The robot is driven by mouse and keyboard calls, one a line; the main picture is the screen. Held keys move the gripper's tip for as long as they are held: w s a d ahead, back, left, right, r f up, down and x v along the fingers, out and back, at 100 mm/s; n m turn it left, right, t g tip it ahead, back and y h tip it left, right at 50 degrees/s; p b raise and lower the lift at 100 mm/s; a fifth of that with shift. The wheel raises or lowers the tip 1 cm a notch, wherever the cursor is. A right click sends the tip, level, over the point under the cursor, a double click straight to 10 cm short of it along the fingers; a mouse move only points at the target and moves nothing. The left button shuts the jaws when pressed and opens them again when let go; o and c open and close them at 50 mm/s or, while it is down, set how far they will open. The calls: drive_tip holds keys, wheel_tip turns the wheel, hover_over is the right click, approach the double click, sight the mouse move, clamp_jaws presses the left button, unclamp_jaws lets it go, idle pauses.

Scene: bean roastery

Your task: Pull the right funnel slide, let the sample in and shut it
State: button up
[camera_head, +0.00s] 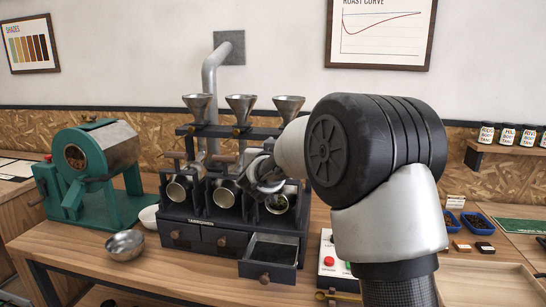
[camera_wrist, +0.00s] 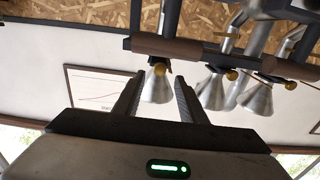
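The sample roaster (camera_head: 205,228) has three metal funnels on top; the right funnel (camera_head: 288,107) stands nearest my arm. In the wrist view, which looks upside down, the right funnel (camera_wrist: 157,90) shows between my fingers, with a small brass knob (camera_wrist: 160,68) of its slide at its neck. My gripper (camera_wrist: 161,80) is open, and I see nothing held between its fingers. Whether they touch the knob I cannot tell. In the head view my gripper (camera_head: 262,172) is in front of the right part of the roaster, partly hiding it. The right slide is hidden there by my arm.
The roaster's right drawer (camera_head: 270,250) is pulled out. A metal bowl (camera_head: 125,245) and a green roaster (camera_head: 92,170) stand to the left. A control box (camera_head: 330,262) with red and green buttons and a wooden tray (camera_head: 487,284) lie to the right.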

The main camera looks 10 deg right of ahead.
drive_tip(key=v, duration=1.2)
drive_tip(key=shift+s, duration=0.1)
drive_tip(key=shift+c, duration=0.5)
idle(0.4)
